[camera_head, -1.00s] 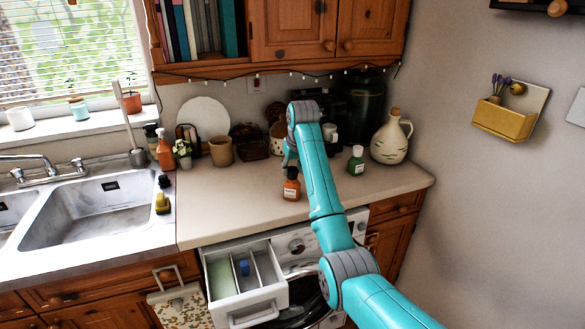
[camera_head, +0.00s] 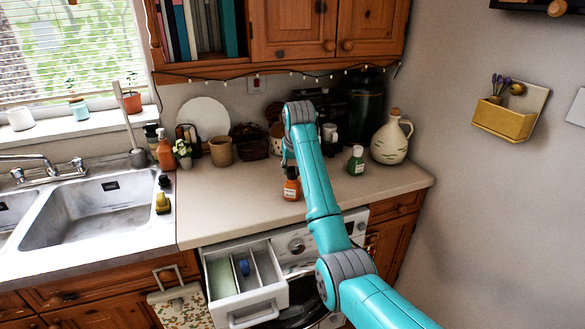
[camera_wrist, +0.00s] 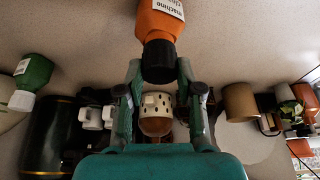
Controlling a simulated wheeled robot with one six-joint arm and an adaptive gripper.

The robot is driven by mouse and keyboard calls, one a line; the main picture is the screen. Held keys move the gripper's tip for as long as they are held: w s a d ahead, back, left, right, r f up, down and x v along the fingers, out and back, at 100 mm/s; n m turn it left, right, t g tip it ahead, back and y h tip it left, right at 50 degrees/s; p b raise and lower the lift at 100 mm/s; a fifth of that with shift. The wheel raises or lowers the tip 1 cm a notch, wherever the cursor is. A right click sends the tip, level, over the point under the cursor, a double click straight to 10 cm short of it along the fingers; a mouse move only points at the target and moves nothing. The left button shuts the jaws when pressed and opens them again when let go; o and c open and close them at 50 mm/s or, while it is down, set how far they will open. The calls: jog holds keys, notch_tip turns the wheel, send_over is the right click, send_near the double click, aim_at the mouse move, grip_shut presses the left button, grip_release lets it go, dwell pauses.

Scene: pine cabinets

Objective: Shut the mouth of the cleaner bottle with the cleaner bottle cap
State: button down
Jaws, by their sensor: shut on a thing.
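The cleaner bottle (camera_head: 291,189) is orange with a white label and stands upright on the counter, left of my forearm. In the wrist view the bottle (camera_wrist: 159,20) hangs from the top edge, its mouth end toward my gripper (camera_wrist: 159,70). The black cleaner bottle cap (camera_wrist: 159,60) sits at the bottle's mouth, between my two fingertips, which are shut on it. No gap shows between cap and bottle; the mouth itself is hidden, and I cannot tell how tightly the cap is seated. In the head view my gripper (camera_head: 287,160) is partly hidden by my arm.
A green bottle with a white cap (camera_head: 356,161) and a cream jug (camera_head: 391,138) stand to the right. Brown pots (camera_head: 221,151) and a white plate (camera_head: 204,118) are behind. An open detergent drawer (camera_head: 245,285) juts out below the counter. The front left counter is clear.

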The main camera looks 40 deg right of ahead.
jog(key=shift+f+m, duration=0.2)
jog(key=shift+m, duration=0.3)
jog(key=c, duration=0.7)
grip_release()
jog(key=shift+r, duration=0.1)
jog(key=v, duration=0.3)
jog(key=w+v, duration=0.1)
jog(key=v, duration=0.7)
jog(key=shift+w+d+r, duration=0.2)
jog(key=shift+r, duration=0.15)
